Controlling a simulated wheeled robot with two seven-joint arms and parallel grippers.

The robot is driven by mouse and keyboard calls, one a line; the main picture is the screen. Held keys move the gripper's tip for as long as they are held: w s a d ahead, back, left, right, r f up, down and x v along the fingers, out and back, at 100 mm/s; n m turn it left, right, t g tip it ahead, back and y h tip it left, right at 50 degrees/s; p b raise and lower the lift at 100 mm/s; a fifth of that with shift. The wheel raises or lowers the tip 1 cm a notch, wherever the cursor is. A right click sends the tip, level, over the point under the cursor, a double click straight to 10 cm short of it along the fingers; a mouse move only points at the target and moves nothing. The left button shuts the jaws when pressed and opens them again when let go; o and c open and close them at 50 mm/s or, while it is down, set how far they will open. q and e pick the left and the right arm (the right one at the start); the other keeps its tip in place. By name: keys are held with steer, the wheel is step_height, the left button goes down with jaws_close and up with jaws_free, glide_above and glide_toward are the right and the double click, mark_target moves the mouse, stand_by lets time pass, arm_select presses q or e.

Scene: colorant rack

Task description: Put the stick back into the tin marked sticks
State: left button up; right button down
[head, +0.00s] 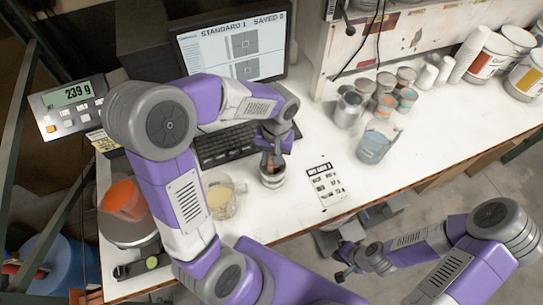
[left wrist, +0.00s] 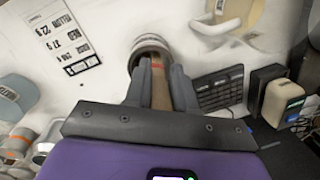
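A tin (head: 272,180) stands on the white bench under my left gripper (head: 272,158). In the left wrist view the tin's round metal rim (left wrist: 150,41) shows just beyond the fingertips. A flat brown stick (left wrist: 160,92) with a red band lies between the fingers of my left gripper (left wrist: 161,75), which appear closed on its sides. The stick's far end points into the mouth of the tin; how deep it sits is hidden. No marking on this tin is readable. My right gripper (head: 345,268) hangs low beyond the bench's front edge; its fingers are too small to read.
A clear jug of pale liquid (head: 222,196) stands close left of the tin. An orange container (head: 124,200) sits on a scale at left. A keyboard (head: 222,147) is behind. A printed card (head: 325,184), a jug of blue liquid (head: 376,142) and several cans are to the right.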

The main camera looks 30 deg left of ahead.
arm_select(q)
steer(key=o, duration=0.5)
steer(key=shift+c, duration=0.2)
steer(key=r, duration=0.5)
steer(key=w+r, duration=0.1)
steer(key=r, duration=0.1)
steer(key=shift+d+r, duration=0.15)
steer(key=shift+r, duration=0.15)
